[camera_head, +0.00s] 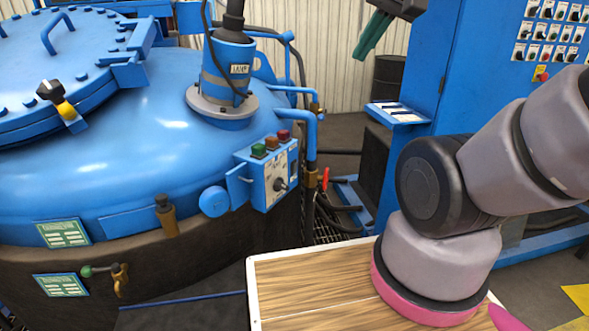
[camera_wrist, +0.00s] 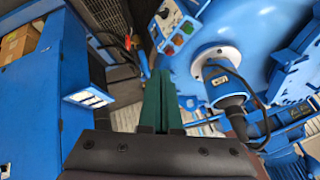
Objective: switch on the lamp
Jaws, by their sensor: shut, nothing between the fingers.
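I cannot make out a thing that is plainly a lamp in either view. A small blue control box (camera_head: 268,172) on the side of the furnace has a green, an orange-brown and a red button on top and a black rotary knob (camera_head: 280,184) on its pale face. The box also shows at the top of the wrist view (camera_wrist: 178,22). A blue cabinet (camera_head: 470,60) at the right carries rows of switches (camera_head: 548,38). My gripper (camera_head: 366,50) has green fingers, shut and empty, raised in the air between furnace and cabinet. Its fingers (camera_wrist: 160,88) point toward the box in the wrist view.
The large blue furnace (camera_head: 120,165) with its round lid fills the left. A blue motor-like cylinder (camera_head: 229,65) stands on it. Pipes (camera_head: 310,150) run beside the box. A wooden-topped surface (camera_head: 310,285) lies in front. A dark drum (camera_head: 390,80) stands behind.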

